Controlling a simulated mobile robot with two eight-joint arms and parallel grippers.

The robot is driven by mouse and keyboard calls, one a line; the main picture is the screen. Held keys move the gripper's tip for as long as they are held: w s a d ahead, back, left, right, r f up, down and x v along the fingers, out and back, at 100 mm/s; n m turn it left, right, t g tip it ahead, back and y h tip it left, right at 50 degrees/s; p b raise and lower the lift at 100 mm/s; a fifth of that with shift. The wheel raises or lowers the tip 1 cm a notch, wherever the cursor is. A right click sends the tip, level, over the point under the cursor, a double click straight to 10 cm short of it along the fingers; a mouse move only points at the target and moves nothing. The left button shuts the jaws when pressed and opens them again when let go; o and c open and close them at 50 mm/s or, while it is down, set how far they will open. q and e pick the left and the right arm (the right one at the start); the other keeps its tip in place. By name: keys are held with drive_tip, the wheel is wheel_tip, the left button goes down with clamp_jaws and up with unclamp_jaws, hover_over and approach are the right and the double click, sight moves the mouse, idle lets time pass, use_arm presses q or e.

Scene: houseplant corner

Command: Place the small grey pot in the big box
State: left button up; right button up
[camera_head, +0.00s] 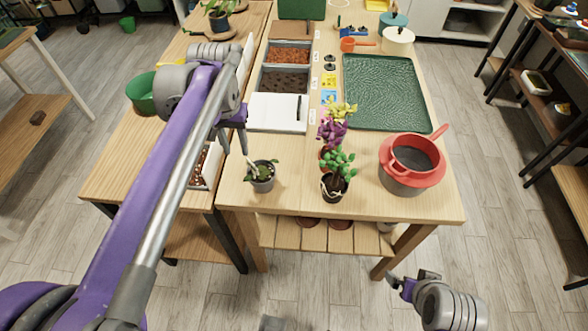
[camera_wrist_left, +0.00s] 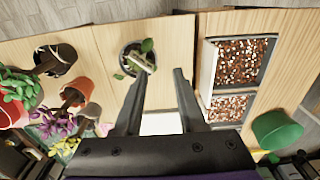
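The small grey pot (camera_head: 262,182) holds a small green plant and stands upright on the front left of the wooden table. In the left wrist view the pot (camera_wrist_left: 127,63) lies just beyond the fingertips. My left gripper (camera_head: 234,150) is above the table, beside the pot; its fingers (camera_wrist_left: 160,76) are spread with nothing between them. A pale-walled box with brown and white pebbles (camera_head: 207,178) sits left of the pot, partly hidden by my left arm. In the left wrist view the box has a larger (camera_wrist_left: 240,60) and a smaller compartment (camera_wrist_left: 230,107). My right gripper (camera_head: 398,284) is low, off the table's front.
A black pot with a green plant (camera_head: 334,190) and purple flowers (camera_head: 332,132) stand right of the grey pot. A red-rimmed pot (camera_head: 402,184) is farther right. A green tray (camera_head: 385,92) and soil bins (camera_head: 284,80) lie behind. A green bowl (camera_head: 142,92) is at left.

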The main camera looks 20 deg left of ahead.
sight(262, 178)
use_arm(q)
drive_tip(key=shift+w+d+f+b, duration=0.15)
drive_tip(key=shift+w+f, duration=0.15)
drive_tip(key=shift+f, duration=1.4)
drive_tip(key=shift+w+f+b, duration=0.1)
drive_tip(key=shift+w+f, duration=0.25)
drive_tip(key=shift+f, duration=1.3)
drive_tip(key=shift+w+d+f+b, duration=0.15)
drive_tip(key=shift+w+f, duration=0.15)
drive_tip(key=shift+f, duration=1.4)
clamp_jaws()
